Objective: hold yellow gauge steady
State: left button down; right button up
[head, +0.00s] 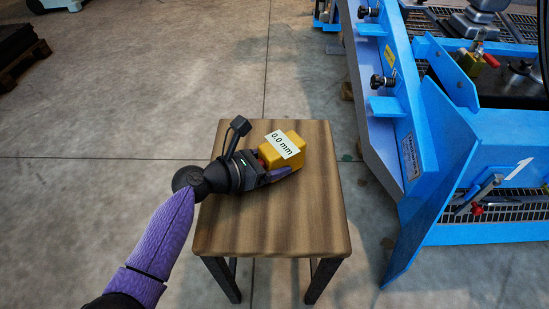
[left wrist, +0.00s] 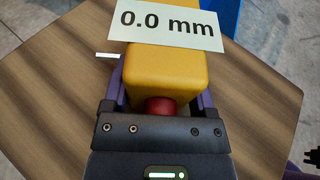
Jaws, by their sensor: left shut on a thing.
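The yellow gauge (head: 297,157) is a blocky yellow body with a pale label reading "0.0 mm". It is at the top of the small wooden table (head: 270,235) in the head view. My left gripper (head: 278,165) is shut on the gauge, with one finger along each side of it. In the left wrist view the gauge (left wrist: 165,72) fills the space between the purple fingers, and a red part (left wrist: 160,106) shows between its body and my palm. Whether the gauge touches the tabletop cannot be told.
A large blue machine frame (head: 440,180) with black knobs, grating and a white "1" stands to the right of the table. A dark pallet (head: 20,50) lies at the far left. The concrete floor (head: 90,190) left of the table is clear.

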grip_shut()
dwell(1.7)
dwell(3.1)
